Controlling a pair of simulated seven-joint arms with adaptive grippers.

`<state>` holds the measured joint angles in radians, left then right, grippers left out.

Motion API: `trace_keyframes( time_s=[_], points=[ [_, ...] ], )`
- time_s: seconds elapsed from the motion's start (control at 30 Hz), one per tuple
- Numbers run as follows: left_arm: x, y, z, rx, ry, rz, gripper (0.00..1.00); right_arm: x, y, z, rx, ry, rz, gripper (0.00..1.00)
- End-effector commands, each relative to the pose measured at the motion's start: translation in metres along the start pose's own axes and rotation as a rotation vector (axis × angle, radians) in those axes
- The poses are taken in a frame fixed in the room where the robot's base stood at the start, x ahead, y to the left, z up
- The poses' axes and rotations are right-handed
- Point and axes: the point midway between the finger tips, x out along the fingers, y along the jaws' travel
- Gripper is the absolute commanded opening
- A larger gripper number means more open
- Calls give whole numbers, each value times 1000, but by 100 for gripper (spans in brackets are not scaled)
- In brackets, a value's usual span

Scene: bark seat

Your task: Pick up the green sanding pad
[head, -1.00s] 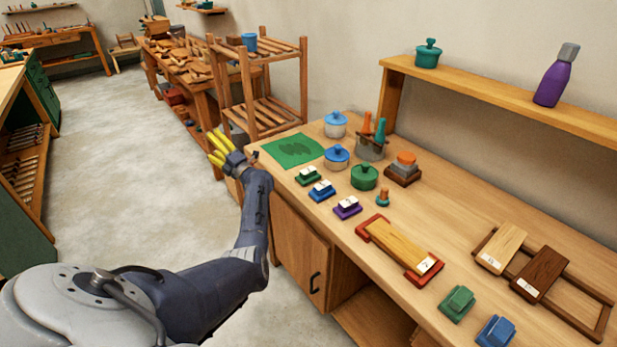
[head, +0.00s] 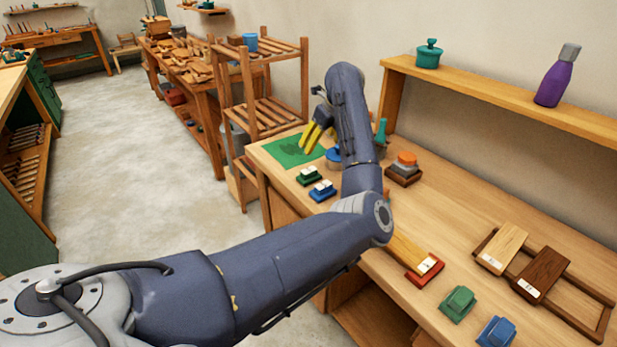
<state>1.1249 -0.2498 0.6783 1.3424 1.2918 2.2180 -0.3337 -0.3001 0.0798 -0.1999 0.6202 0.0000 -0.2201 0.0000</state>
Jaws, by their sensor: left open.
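Two small green blocks could be the green sanding pad; I cannot tell which from their looks. One green block (head: 458,303) lies at the bench's near right, left of a blue block (head: 495,331). Another green block with a white top label (head: 308,176) lies near the green mat, beside a similar blue labelled one (head: 322,190). My left gripper (head: 311,137), with yellow fingers, is open and empty above the green mat (head: 290,150), behind the labelled blocks and far from the front green block. My right gripper is not in view.
My left arm crosses the bench and hides pots and part of a red-ended board (head: 425,269). A stacked orange-and-brown piece (head: 404,168) stands behind. A wooden tray (head: 590,327) holds a light board (head: 502,249) and a dark board (head: 540,274).

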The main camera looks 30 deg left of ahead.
Motion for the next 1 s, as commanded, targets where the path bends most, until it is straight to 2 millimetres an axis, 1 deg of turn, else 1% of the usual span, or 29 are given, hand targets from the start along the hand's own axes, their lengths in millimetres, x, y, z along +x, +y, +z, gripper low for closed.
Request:
trace_keyframes(
  time_s=[0.3, 0.5, 0.7, 0.93, 1.0],
  points=[
    [57, 2, 0, 2, 1, 6, 80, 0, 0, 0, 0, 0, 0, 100],
    [90, 1, 0, 2, 0, 5, 80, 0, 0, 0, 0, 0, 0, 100],
    [110, 1, 0, 2, 0, 4, 80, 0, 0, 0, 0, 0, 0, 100],
    [118, 0, 1, 1, -1, 4, 80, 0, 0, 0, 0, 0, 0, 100],
    [125, 0, 1, 3, 0, 5, 80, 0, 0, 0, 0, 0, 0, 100]
  ],
)
